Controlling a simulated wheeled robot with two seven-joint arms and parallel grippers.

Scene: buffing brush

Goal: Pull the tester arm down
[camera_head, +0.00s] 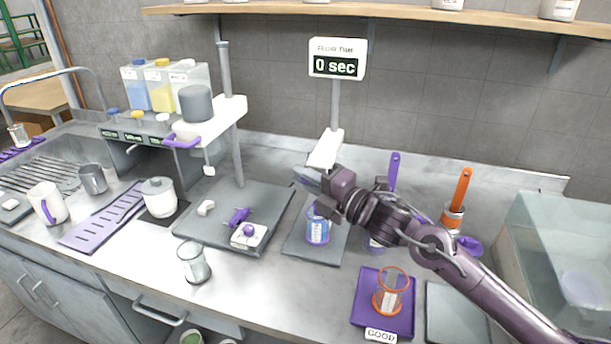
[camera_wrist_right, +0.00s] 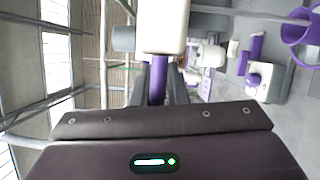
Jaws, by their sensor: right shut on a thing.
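The tester has a white arm (camera_head: 325,149) on a grey post, below a display (camera_head: 337,59) reading "FLOW TIME 0 sec". The gripper hides that end in the head view. In the right wrist view, the fingers (camera_wrist_right: 158,84) are shut on a purple handle (camera_wrist_right: 157,86), with a white block (camera_wrist_right: 163,27) just beyond it. My left gripper is not in view.
An orange-rimmed glass (camera_head: 391,292) stands on a purple "GOOD" mat (camera_head: 366,320) at the front. A purple-handled (camera_head: 394,172) and an orange-handled (camera_head: 462,184) tool stand behind my arm. A glass beaker (camera_head: 194,263) stands at the front left. A clear tank (camera_head: 560,250) is at the right.

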